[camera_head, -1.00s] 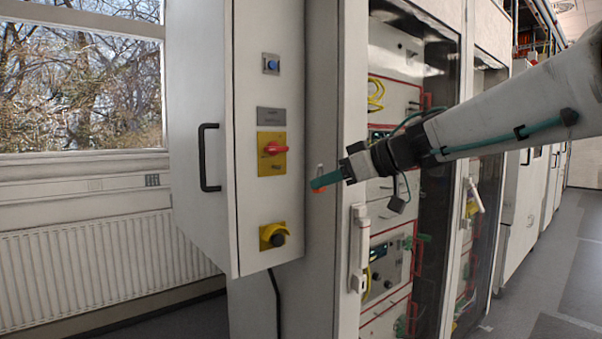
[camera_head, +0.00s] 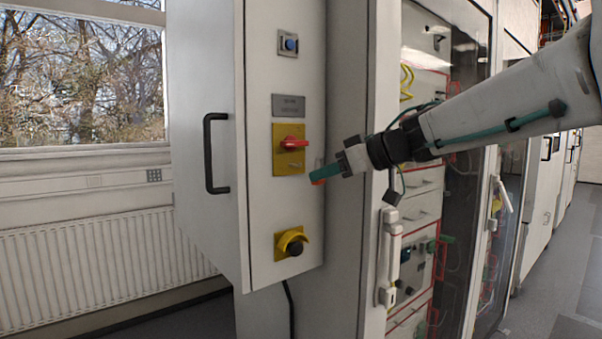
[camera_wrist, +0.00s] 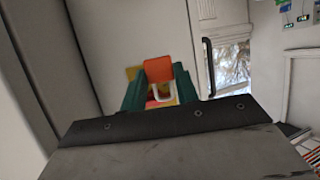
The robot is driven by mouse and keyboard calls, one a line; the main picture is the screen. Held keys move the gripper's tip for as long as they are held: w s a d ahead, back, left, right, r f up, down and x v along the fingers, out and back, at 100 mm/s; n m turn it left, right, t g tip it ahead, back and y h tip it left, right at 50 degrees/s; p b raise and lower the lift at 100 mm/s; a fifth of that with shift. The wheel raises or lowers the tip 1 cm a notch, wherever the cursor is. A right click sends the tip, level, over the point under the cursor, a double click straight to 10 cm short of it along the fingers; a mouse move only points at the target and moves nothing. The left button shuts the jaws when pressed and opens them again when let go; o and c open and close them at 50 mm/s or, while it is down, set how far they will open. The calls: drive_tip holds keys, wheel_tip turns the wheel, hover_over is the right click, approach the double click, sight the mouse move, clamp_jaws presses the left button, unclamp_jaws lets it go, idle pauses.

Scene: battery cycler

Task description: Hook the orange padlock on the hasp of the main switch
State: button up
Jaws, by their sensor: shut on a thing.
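The orange padlock (camera_wrist: 159,69) is between the green fingers of my gripper (camera_wrist: 160,88) in the wrist view. Its pale shackle (camera_wrist: 171,99) points down in that view, over the yellow plate and red part of the main switch (camera_wrist: 133,73). My gripper is shut on the padlock. In the head view the main switch (camera_head: 281,160) is a yellow plate with a red handle turned sideways. My gripper (camera_head: 317,175) is just right of the plate, apparently short of it. Only a sliver of orange shows at its tips. The hasp is too small to make out.
A blue button (camera_head: 290,43) and grey label (camera_head: 288,105) are above the switch. A yellow-collared black knob (camera_head: 292,243) is below. A black door handle (camera_head: 208,153) protrudes at left. The glazed cabinet door has a white latch (camera_head: 389,257) under my arm.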

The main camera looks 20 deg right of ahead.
drive_tip(key=shift+w+a+f, duration=0.1)
drive_tip(key=shift+w+a, duration=0.35)
drive_tip(key=shift+w, duration=0.9)
drive_tip(key=shift+w+a+f, duration=0.1)
drive_tip(key=shift+w+a, duration=0.3)
drive_tip(key=shift+w, duration=0.95)
drive_tip(key=shift+w+a, duration=0.45)
drive_tip(key=shift+w, duration=0.9)
drive_tip(key=shift+f, duration=0.5)
drive_tip(key=shift+f, duration=0.2)
drive_tip(key=o, duration=1.2)
drive_tip(key=shift+s+a, duration=0.1)
drive_tip(key=shift+r, duration=0.1)
drive_tip(key=shift+c, duration=0.2)
drive_tip(key=shift+d, duration=0.2)
drive_tip(key=shift+c, duration=0.2)
